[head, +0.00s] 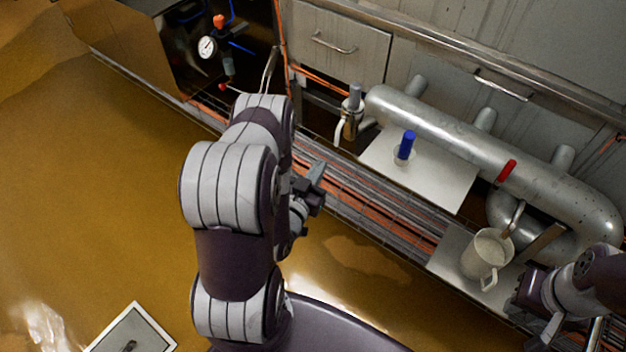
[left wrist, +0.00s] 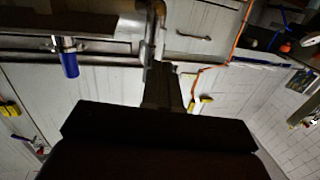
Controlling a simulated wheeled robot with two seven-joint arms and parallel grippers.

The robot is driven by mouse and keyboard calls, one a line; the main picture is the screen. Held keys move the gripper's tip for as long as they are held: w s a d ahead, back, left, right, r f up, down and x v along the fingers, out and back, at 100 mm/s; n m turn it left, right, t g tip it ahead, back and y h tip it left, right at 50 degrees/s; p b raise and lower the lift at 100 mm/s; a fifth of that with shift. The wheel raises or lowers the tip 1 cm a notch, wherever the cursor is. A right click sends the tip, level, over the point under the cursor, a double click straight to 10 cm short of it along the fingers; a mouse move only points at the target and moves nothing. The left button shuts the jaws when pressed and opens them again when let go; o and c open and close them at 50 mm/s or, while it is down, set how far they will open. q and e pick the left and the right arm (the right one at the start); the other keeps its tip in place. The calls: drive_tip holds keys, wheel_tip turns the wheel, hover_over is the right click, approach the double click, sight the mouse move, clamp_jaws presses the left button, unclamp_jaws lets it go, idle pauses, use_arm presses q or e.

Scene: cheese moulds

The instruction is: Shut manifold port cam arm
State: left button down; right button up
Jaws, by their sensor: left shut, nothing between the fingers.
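The manifold (head: 440,125) is a thick grey steel pipe along the cabinets in the head view. At its left end is a port fitting (head: 352,106) with a grey cap. A pale cam arm (head: 338,133) hangs down at its left side; whether it lies against the fitting is too small to tell. In the left wrist view a metal fitting (left wrist: 150,45) shows beyond the fingers. My left gripper (head: 318,180) is shut and empty, lower left of the port and apart from it. It shows dark in the left wrist view (left wrist: 165,85). My right gripper (head: 535,300) is at the lower right, its fingertips unclear.
A blue cylinder (head: 405,146) stands on a white shelf (head: 440,185) below the pipe. A red handle (head: 507,170) sits on the pipe. A pale jug (head: 484,258) stands on a lower plate near my right gripper. A pressure gauge (head: 207,47) is at upper left.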

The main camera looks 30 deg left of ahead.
sight(336, 140)
use_arm(q)
drive_tip(key=w, duration=0.2)
drive_tip(key=w+b, duration=0.1)
drive_tip(key=w, duration=0.3)
drive_tip(key=shift+w+a+f, duration=0.2)
drive_tip(key=shift+a+f, duration=0.1)
drive_tip(key=shift+a, duration=0.1)
drive_tip(key=shift+w+a+r+b, duration=0.1)
drive_tip(key=shift+w+b, duration=0.25)
drive_tip(key=shift+w, duration=0.4)
drive_tip(key=shift+w+f+t+b, duration=0.35)
drive_tip(key=shift+f+b, duration=0.15)
drive_tip(key=shift+b, duration=0.45)
drive_tip(key=shift+w+r, duration=0.1)
drive_tip(key=shift+r, duration=0.35)
